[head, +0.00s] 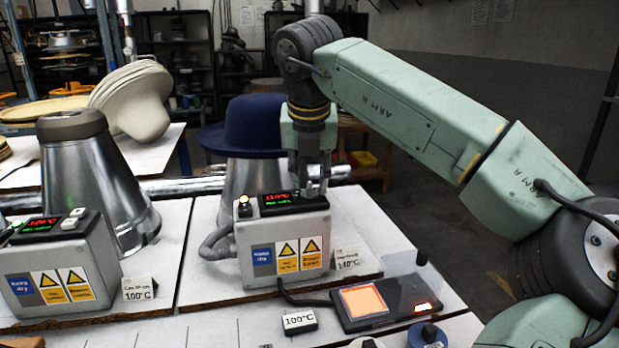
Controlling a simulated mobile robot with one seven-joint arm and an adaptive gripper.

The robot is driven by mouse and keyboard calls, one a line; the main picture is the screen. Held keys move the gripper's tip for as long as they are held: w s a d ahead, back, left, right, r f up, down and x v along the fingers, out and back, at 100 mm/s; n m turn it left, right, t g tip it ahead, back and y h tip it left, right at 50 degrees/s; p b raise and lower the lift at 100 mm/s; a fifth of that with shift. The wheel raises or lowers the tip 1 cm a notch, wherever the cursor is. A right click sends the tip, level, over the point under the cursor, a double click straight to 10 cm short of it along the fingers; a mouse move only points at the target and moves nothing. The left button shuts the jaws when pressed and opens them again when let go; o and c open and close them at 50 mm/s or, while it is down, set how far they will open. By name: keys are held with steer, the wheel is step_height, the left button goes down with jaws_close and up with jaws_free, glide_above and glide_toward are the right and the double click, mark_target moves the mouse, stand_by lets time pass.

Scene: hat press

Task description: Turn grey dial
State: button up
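My gripper (314,186) points down at the right end of the top of the grey control box (285,240), beside its lit display (284,200). The fingertips are close to the box top. They are small and dark here, so I cannot tell whether they are open or shut, or touch anything. No grey dial shows clearly on this box; the gripper covers that corner. A pale grey rounded knob (367,342) is partly cut off at the bottom edge. A blue dial (427,335) stands to its right.
A blue hat (246,125) sits on a metal form behind the box. A second control box (62,262) and metal cone (92,180) stand left.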

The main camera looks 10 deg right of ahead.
mark_target(310, 185)
step_height(310, 185, up, 10)
steer(key=shift+f, duration=0.2)
stand_by(0.3)
